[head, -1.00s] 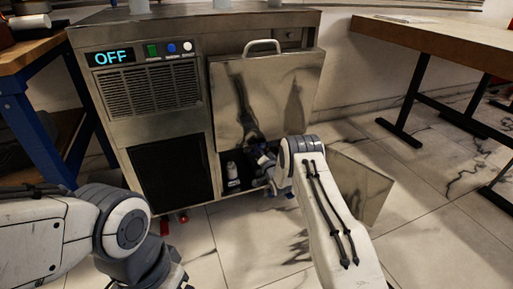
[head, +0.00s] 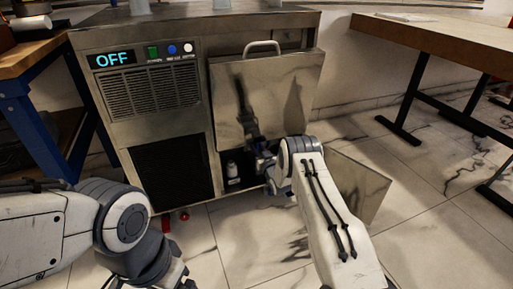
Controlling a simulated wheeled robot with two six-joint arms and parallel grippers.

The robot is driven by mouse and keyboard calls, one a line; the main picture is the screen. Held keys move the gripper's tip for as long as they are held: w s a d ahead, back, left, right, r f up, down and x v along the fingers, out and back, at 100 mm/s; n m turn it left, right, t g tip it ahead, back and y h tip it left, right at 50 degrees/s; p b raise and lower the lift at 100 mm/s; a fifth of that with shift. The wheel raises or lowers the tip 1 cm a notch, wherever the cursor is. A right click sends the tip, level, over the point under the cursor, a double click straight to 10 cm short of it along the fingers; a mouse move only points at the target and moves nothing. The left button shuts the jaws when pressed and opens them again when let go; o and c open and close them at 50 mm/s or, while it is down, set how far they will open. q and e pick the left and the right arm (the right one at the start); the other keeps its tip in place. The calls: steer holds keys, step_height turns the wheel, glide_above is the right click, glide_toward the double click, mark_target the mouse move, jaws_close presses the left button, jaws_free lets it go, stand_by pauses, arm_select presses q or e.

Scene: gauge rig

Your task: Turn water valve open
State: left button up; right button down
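No part is clearly recognisable as the water valve. Small red parts (head: 184,215) show at the floor under the machine's front edge; I cannot tell if one is the valve. My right gripper (head: 249,118) is dark and points up in front of the machine's steel door panel (head: 290,100), just above the open lower compartment (head: 231,184). Whether it touches the panel, and whether it is open, is unclear. My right forearm hides the compartment's right side. My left gripper (head: 182,284) is low at the bottom edge, partly cut off, away from the machine.
The steel machine's display (head: 112,59) reads OFF, beside green, blue and white buttons. A small white bottle (head: 232,170) stands in the compartment. A steel panel (head: 358,185) stands out at right. A blue-framed bench (head: 25,110) is left, a wooden table (head: 445,45) right.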

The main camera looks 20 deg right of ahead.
steer(key=shift+n, duration=0.4)
steer(key=c, duration=0.8)
jaws_free()
steer(key=shift+s+p, duration=0.25)
steer(key=shift+p, duration=0.05)
steer(key=s+p, duration=0.5)
steer(key=s, duration=0.5)
steer(key=shift+d, duration=0.2)
steer(key=shift+w, duration=0.1)
